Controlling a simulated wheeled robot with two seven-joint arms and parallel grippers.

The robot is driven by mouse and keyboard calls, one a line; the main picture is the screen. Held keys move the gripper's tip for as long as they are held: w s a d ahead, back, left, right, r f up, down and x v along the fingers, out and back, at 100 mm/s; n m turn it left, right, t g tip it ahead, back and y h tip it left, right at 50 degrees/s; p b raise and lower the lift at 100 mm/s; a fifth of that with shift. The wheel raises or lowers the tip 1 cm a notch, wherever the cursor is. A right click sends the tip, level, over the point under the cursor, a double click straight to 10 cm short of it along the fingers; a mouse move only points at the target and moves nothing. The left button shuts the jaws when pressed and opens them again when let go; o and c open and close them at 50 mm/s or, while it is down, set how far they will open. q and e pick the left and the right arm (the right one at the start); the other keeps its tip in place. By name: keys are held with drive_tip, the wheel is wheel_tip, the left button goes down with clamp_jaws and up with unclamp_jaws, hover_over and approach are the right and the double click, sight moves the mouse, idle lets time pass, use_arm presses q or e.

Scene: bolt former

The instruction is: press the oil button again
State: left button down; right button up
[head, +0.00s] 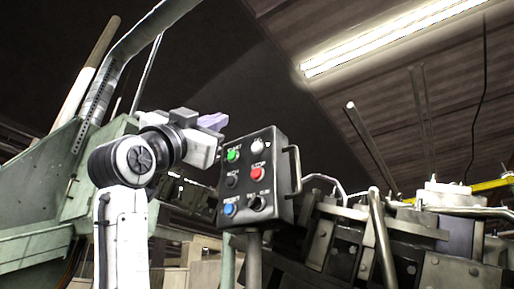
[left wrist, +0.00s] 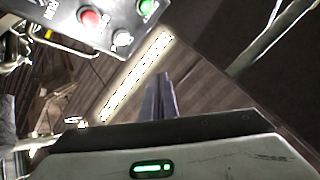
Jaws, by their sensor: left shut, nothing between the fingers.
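The control box (head: 271,214) is a dark box on a post in the middle of the head view. A white button (head: 257,145) sits at its top right; its label is too small to read surely, but seems to be the oil one. It also shows in the left wrist view (left wrist: 122,38), near the panel's corner. A green button (head: 233,155) is left of it and a red button (head: 257,174) below it. My left gripper (head: 214,121) is shut and empty, above and left of the box's top edge, apart from the buttons. In the wrist view its fingers (left wrist: 159,97) are together.
A blue button (head: 229,209), a black button (head: 232,181) and a black selector (head: 257,203) share the panel. A metal handle (head: 294,170) stands out on the box's right side. Machinery (head: 345,250) fills the lower right. Above the box is open air.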

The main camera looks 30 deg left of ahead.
sight(257, 147)
use_arm(q)
drive_tip(key=w+p, duration=0.2)
drive_tip(key=w, duration=0.7)
drive_tip(key=shift+d, duration=0.35)
idle(0.8)
drive_tip(key=shift+w, duration=0.15)
idle(0.8)
drive_tip(key=shift+w, duration=0.35)
drive_tip(key=shift+w+d, duration=0.1)
drive_tip(key=shift+w, duration=0.35)
idle(0.6)
drive_tip(key=shift+s+f, duration=0.1)
drive_tip(key=shift+s+b, duration=0.4)
drive_tip(key=shift+s, duration=0.35)
